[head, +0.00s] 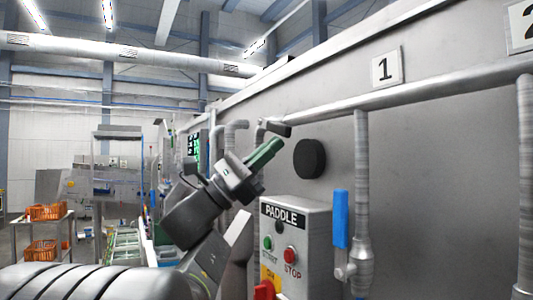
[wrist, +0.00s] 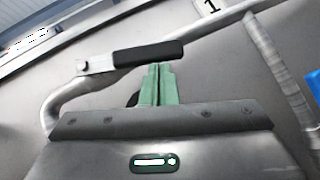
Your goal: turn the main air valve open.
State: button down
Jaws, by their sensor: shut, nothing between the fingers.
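A lever with a black grip (head: 278,128) sits at the metal pipe on the tank wall; no label marks it as the main air valve. In the wrist view the black grip (wrist: 148,54) runs roughly along the pipe, with its metal end at the left. My gripper (head: 272,146) has green fingers, which are shut and empty. In the wrist view the fingertips (wrist: 158,68) are just below the black grip, near its right half. I cannot tell whether they touch it.
A PADDLE control box (head: 295,240) with green and red buttons stands below my gripper. A blue lever (head: 340,218) stands upright on a vertical pipe to its right. A round black disc (head: 309,158) is on the wall. A number 1 sign (head: 387,67) hangs above the pipe.

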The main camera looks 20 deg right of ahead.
jog(key=shift+s+r, duration=0.4)
jog(key=shift+r, duration=0.2)
jog(key=shift+s+r, duration=0.35)
jog(key=shift+r, duration=0.2)
jog(key=shift+d+f, duration=0.1)
jog(key=shift+f, duration=0.2)
jog(key=a+f+b, duration=0.5)
jog(key=a+f, duration=0.2)
jog(key=f, duration=0.3)
jog(key=shift+s+f, duration=0.25)
jog(key=shift+f, duration=0.05)
